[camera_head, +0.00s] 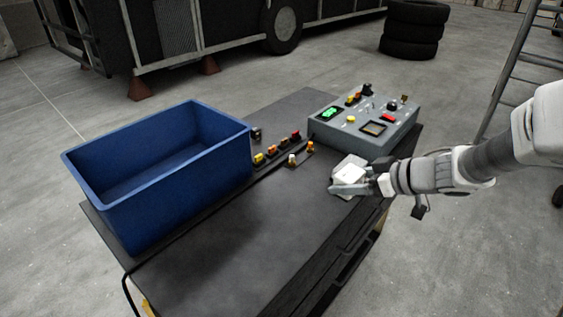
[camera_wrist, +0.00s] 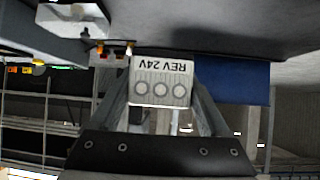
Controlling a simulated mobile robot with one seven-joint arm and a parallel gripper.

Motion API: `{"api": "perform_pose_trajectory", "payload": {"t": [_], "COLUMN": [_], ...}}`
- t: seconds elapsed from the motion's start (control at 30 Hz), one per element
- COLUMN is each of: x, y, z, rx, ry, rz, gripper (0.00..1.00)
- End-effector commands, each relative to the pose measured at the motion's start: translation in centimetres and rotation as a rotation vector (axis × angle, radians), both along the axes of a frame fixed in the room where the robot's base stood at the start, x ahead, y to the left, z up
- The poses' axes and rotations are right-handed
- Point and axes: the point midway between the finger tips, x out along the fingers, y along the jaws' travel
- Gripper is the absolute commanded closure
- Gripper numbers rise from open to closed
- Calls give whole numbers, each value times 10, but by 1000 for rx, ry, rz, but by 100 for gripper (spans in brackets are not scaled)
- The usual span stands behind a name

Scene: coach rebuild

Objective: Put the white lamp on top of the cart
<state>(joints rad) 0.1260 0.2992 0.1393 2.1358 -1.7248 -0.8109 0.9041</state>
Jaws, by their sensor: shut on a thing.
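The white lamp (camera_wrist: 160,82) is a white block marked "REV 24V" with several round marks on its face. In the wrist view it sits between the two fingers of my gripper (camera_wrist: 161,92), which is shut on it. In the head view my gripper (camera_head: 362,184) is over the right edge of the cart (camera_head: 215,258), a dark flat top. A pale shape at the fingertips there is the lamp (camera_head: 350,171), partly covered by the gripper. I cannot tell whether the lamp touches the cart top.
A blue bin (camera_head: 222,172) stands on the cart's left part. A grey control box (camera_head: 345,137) stands at its far right, near my gripper. Several small coloured parts (camera_head: 280,147) lie between them. The front middle of the cart is clear. Stacked tyres (camera_head: 412,30) stand behind.

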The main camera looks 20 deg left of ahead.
Motion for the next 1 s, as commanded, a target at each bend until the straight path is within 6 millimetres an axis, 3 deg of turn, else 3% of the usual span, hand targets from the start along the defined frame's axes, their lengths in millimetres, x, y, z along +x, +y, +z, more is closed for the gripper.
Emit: {"api": "perform_pose_trajectory", "payload": {"t": [0.13,0.27,0.7,1.0], "x": [-5,-11,-42,-46], "y": [-4,10,95,105], "z": [1,-9,-64,-76], "rx": [0,1,1,0], "ry": [-1,1,0,0], "rz": [47,61,58,55], "gripper": [82,82,82,82]}}
